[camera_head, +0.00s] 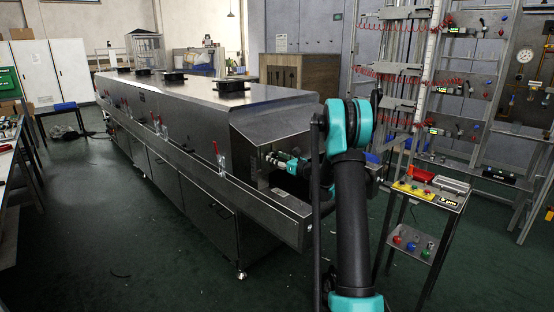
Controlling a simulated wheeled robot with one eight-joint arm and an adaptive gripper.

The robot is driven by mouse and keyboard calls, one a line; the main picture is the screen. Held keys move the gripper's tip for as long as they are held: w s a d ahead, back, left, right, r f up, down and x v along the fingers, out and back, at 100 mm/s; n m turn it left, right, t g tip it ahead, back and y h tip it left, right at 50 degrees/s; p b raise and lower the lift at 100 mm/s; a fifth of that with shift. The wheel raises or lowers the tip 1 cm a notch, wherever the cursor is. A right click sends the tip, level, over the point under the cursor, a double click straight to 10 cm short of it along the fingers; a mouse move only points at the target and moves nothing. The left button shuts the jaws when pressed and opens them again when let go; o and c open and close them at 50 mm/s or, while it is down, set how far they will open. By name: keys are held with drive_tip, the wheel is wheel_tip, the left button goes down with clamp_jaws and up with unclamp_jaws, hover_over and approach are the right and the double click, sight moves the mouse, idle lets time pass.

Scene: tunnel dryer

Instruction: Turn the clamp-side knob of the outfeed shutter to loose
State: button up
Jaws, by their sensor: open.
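The tunnel dryer (190,100) is a long stainless steel housing running from the back left to the middle of the picture. Its near end, with a sloping hood (270,115), faces my arm. My gripper (270,158) is small in view at this end, reaching left towards the end face under the hood. Its jaws are open. The outfeed shutter and its clamp-side knob cannot be made out; this area is dark and partly covered by my gripper and arm. I cannot tell whether the gripper touches anything.
A steel ledge (270,203) runs along the dryer's front side, with red-handled clamps (217,152) above it. A small trolley (430,195) with coloured parts stands right of my arm, before a tall rack with red coiled hoses (470,75).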

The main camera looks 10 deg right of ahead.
drive_tip(key=shift+c, duration=0.6)
drive_tip(key=c, duration=1.1)
drive_tip(key=shift+o, duration=0.2)
